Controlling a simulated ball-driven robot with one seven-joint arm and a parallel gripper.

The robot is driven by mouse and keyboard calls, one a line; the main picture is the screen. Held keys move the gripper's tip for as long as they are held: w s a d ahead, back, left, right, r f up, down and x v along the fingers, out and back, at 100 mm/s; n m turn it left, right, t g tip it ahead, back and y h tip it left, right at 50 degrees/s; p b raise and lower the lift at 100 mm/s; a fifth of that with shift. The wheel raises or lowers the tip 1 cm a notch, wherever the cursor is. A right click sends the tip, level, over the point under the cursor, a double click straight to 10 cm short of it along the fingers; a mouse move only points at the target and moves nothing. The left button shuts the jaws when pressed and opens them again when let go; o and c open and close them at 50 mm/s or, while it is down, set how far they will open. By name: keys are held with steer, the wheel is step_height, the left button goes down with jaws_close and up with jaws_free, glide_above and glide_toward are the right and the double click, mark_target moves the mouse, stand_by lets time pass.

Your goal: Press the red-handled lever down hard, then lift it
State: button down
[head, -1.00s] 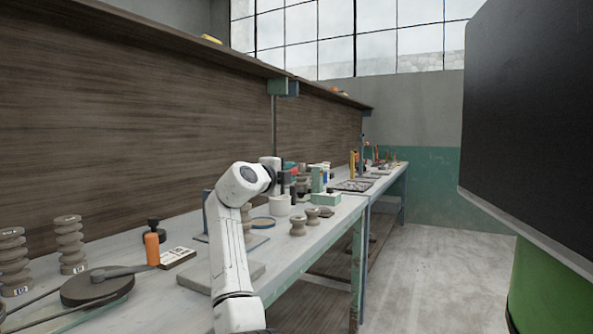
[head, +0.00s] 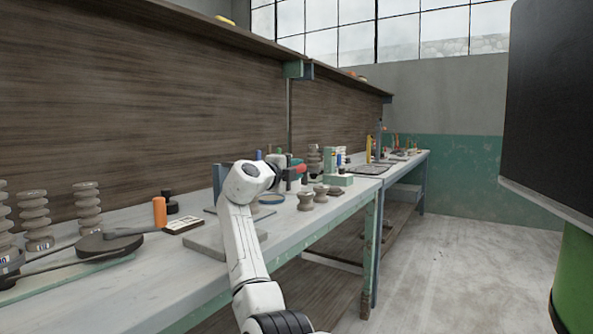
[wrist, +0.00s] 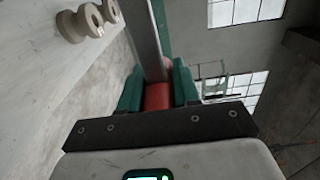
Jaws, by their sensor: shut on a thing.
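The red handle (wrist: 158,96) of the lever lies between the two teal fingers of my gripper (wrist: 158,88) in the wrist view. My gripper is shut on it. The lever's grey bar (wrist: 146,40) runs from the handle to the top of the wrist view. In the head view, the red handle (head: 299,169) shows small at the end of my white arm, above the bench. My gripper (head: 289,164) is partly hidden there by my wrist. The lever's base is hidden or too small to make out.
A dark panel (head: 560,110) stands at right. The floor (head: 445,270) beside the bench is clear.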

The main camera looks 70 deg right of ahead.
steer(key=shift+a, duration=0.1)
steer(key=c, duration=0.8)
jaws_free()
steer(key=shift+r, duration=0.1)
steer(key=p+v, duration=0.1)
steer(key=v, duration=0.9)
steer(key=shift+a, duration=0.35)
steer(key=shift+w, duration=0.1)
